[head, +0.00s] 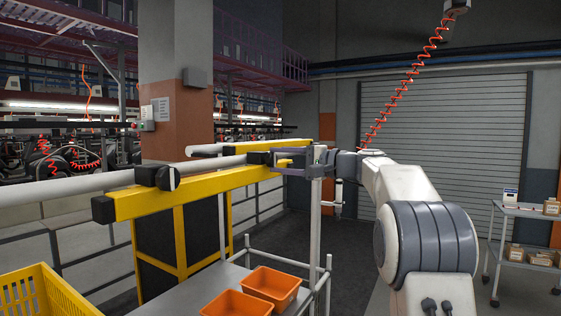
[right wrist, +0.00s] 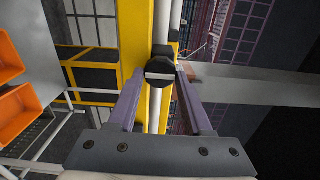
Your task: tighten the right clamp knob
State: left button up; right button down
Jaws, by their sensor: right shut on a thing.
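The right clamp knob is a black round knob with a pale bar across its face, and it shows between my fingers in the right wrist view (right wrist: 160,66). In the head view the right clamp (head: 258,158) is a black block on the pale pipe (head: 215,165), and its knob is mostly hidden by my gripper. My right gripper (head: 277,160) reaches in from the right and is shut on the knob, with one finger on each side of it. The left clamp (head: 157,177), with its black knob, sits nearer on the same yellow beam (head: 205,181). My left gripper is not in view.
A grey cart (head: 187,291) with two orange bins (head: 271,284) stands below the beam, its upright post close to my right gripper. A yellow crate (head: 32,297) is at the lower left. A shelf trolley (head: 527,212) stands at the right. A coiled red hose (head: 402,85) hangs above my arm.

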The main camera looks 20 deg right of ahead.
jog(key=shift+c, duration=1.6)
grip_release()
jog(key=b+v, duration=0.3)
jog(key=v, duration=0.7)
jog(key=shift+s+d+b, duration=0.2)
jog(key=shift+b, duration=0.2)
